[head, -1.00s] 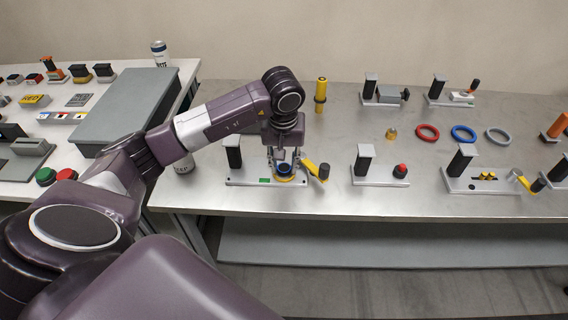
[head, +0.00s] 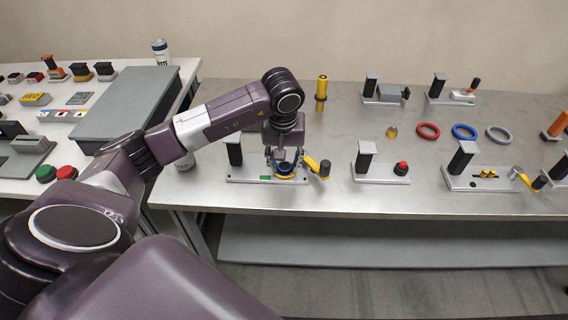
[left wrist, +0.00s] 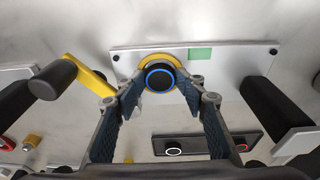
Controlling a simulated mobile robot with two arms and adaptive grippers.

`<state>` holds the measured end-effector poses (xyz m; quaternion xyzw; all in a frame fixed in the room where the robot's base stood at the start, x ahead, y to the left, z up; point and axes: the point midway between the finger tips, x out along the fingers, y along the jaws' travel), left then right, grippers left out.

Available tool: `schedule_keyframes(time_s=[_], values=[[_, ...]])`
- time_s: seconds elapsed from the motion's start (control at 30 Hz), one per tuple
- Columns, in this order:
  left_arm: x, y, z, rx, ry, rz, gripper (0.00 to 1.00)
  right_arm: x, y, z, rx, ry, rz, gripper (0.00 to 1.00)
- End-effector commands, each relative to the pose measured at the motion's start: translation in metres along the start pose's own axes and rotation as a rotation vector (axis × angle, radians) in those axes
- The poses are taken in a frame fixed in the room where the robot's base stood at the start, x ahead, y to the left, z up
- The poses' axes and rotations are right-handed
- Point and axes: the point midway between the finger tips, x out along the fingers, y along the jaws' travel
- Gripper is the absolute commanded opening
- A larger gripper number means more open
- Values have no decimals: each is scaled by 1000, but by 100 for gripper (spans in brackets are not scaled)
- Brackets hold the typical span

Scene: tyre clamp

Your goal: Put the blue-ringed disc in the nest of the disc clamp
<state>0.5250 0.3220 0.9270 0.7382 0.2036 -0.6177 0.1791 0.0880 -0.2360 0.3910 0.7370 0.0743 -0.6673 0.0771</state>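The disc clamp has a light base plate (head: 240,178) with a green patch, a black post (head: 234,151) and a yellow lever (head: 313,165) with a black knob. The black disc with a blue ring (left wrist: 159,78) lies within the clamp's yellow ring-shaped nest (left wrist: 151,60). Whether it sits fully flat cannot be told. My left gripper (head: 284,163) is low over the nest. In the left wrist view its fingers (left wrist: 159,88) stand apart on both sides of the disc, with gaps visible. My right gripper is not in view.
A dark tray (left wrist: 200,141) with discs ringed white and red lies beside the clamp in the left wrist view. A yellow cylinder (head: 321,90) stands behind. A red-button fixture (head: 382,175) stands to the right. Red, blue and grey rings lie farther right on the bench (head: 345,130).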

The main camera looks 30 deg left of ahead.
Motion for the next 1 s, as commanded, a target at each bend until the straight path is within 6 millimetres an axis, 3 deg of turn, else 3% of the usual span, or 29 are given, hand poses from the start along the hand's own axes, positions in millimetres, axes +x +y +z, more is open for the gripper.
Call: schedule_keyframes(time_s=[0.03,0.67,0.87,1.0], values=[[12,-1,12,9,-29,-11,43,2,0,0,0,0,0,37],[9,-2,12,11,-29,-13,45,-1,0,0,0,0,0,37],[-7,-1,9,11,-28,-12,45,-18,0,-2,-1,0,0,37],[-33,0,5,11,-15,-8,45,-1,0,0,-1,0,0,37]])
